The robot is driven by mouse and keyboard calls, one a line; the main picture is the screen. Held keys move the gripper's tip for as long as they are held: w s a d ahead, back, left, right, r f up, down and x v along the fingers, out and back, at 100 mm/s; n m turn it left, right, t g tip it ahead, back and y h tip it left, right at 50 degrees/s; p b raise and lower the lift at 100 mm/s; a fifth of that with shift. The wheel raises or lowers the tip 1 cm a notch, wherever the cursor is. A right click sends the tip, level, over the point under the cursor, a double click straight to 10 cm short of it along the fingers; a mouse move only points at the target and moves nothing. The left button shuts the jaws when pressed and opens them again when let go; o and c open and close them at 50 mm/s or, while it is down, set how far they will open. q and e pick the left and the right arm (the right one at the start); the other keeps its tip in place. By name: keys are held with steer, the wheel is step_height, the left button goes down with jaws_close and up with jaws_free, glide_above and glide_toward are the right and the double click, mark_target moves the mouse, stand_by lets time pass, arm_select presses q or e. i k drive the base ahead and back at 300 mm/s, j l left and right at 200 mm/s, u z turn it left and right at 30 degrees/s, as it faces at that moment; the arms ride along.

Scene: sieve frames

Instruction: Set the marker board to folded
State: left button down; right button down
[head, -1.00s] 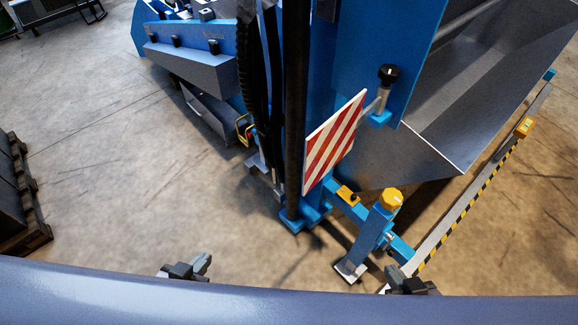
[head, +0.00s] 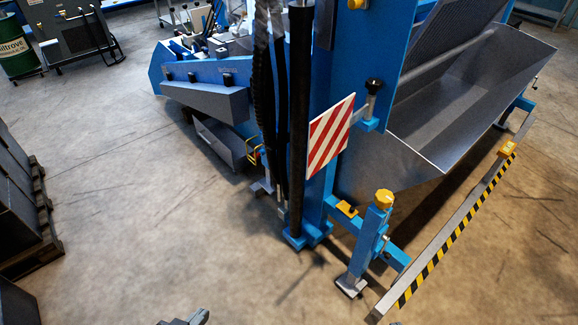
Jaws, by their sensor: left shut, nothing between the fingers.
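The marker board (head: 331,134) is a red-and-white striped plate on the blue machine (head: 323,92), right of a black vertical cylinder. It stands out from the machine on edge, tilted, beside a black-knobbed pin (head: 373,86) on a blue bracket. My left gripper (head: 201,317) shows only at the bottom edge, shut and empty, well apart from the board. My right gripper is out of view, apart from a possible tiny dark bit at the bottom edge.
A blue support leg with a yellow knob (head: 384,198) stands below the board. A long bar with black-yellow stripes (head: 455,232) runs along the right. A grey hopper (head: 470,90) is behind. Dark stacks on a pallet (head: 20,200) stand left. The floor (head: 130,240) between is clear.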

mark_target(328, 134)
steer(key=z, duration=3.3)
steer(key=k+j, duration=0.55)
steer(key=j, duration=0.15)
steer(key=k+j, duration=0.5)
steer(key=j, duration=0.15)
steer(key=k+j, duration=0.55)
steer(key=j, duration=0.15)
